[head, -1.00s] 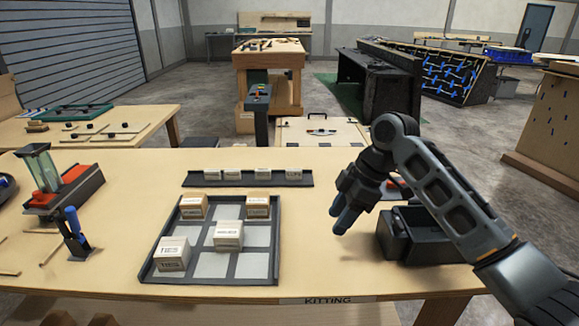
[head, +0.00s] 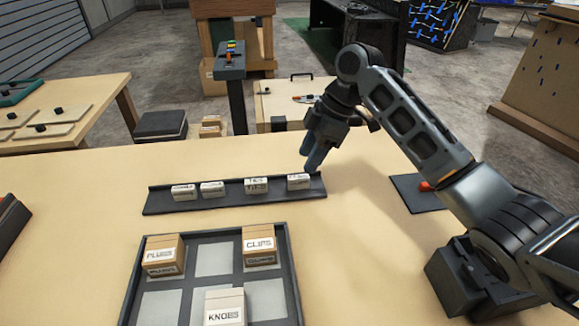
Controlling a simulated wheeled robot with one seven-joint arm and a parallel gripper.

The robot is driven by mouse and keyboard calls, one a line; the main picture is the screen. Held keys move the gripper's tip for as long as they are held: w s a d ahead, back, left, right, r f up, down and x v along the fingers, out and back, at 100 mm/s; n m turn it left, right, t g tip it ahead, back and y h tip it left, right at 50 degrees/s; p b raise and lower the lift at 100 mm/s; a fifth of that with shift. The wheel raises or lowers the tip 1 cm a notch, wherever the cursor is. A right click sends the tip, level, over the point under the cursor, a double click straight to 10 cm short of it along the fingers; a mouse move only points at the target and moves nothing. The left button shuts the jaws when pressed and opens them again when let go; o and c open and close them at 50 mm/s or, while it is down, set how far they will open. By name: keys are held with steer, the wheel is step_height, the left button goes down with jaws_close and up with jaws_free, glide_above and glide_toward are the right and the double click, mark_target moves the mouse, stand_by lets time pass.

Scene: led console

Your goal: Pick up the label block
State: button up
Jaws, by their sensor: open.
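Several small white label blocks stand in a row on a dark rail (head: 225,203) on the table. The rightmost label block (head: 298,181) is near the rail's right end, and its text is too small to read. Another label block (head: 256,186) seems to read TIES. Two more stand to the left: one label block (head: 212,189) and the leftmost label block (head: 184,192). My gripper (head: 311,163) is open, its blue-grey fingers pointing down just above and behind the rightmost block. The gap between the fingers is hard to see, and I cannot tell whether they touch the block.
A dark tray (head: 288,262) in front of the rail holds larger boxes: PLUGS (head: 162,255), CLIPS (head: 259,246) and KNOBS (head: 225,306). The tabletop between the rail and that bin is mostly clear.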

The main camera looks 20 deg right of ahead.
mark_target(296, 177)
steer(key=shift+w+a+f, duration=0.1)
steer(key=shift+w+f, duration=0.1)
steer(key=shift+p+x, duration=0.75)
steer(key=shift+x, duration=2.9)
jaws_close()
